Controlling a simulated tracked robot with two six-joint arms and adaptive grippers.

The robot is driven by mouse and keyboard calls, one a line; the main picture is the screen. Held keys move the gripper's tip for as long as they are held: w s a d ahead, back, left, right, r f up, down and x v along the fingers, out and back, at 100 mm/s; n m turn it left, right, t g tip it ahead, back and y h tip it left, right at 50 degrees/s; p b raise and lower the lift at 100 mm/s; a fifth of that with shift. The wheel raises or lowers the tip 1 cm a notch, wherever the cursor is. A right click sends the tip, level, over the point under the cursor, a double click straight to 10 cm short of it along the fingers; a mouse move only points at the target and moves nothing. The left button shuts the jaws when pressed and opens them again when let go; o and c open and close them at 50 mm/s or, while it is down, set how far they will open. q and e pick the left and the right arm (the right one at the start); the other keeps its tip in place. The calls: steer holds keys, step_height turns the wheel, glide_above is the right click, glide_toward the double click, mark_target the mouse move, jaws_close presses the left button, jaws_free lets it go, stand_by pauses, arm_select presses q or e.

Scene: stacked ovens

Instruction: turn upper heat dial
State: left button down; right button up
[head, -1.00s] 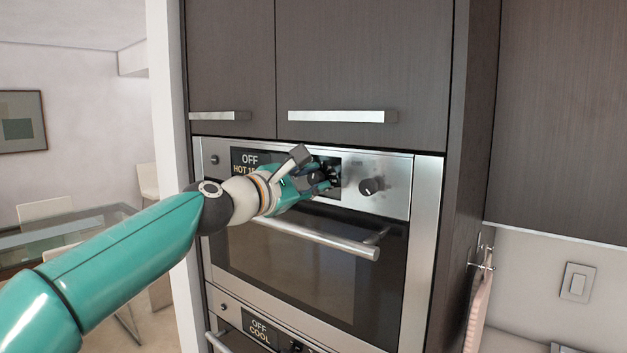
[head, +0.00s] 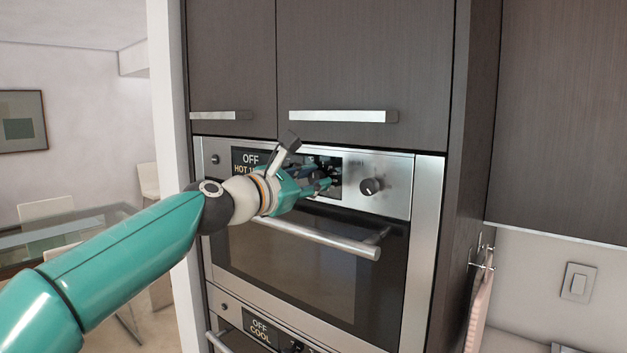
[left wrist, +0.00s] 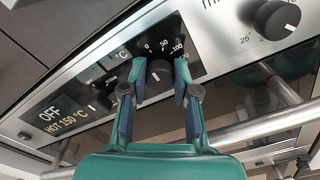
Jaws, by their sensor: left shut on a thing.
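The upper oven's dark control panel carries a round black dial (left wrist: 158,84) with printed marks 0, 50 and 100 above it. My left gripper (left wrist: 156,92) has one finger on each side of this dial and is shut on it in the left wrist view. A white pointer line shows on the dial's face. In the head view my left gripper (head: 325,184) is at the panel, and the dial is largely hidden there. The upper display (head: 250,162) reads OFF and HOT 150 °C. My right gripper is not in view.
Another knob (head: 371,186) sits to the right on the steel front. The oven door handle (head: 325,239) runs just below my gripper. The lower oven's display (head: 260,331) reads OFF COOL. Cabinet doors with handles (head: 340,116) are above.

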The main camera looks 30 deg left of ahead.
arm_select(q)
steer(key=c, duration=1.2)
jaws_free()
steer(key=shift+w+d+f, duration=0.1)
steer(key=shift+f, duration=0.35)
steer(key=shift+o, duration=1.7)
steer(key=shift+r, duration=0.15)
steer(key=shift+r, duration=0.1)
steer(key=shift+s+a, duration=0.25)
steer(key=shift+s, duration=0.45)
steer(key=s, duration=1)
steer(key=shift+s+a, duration=0.3)
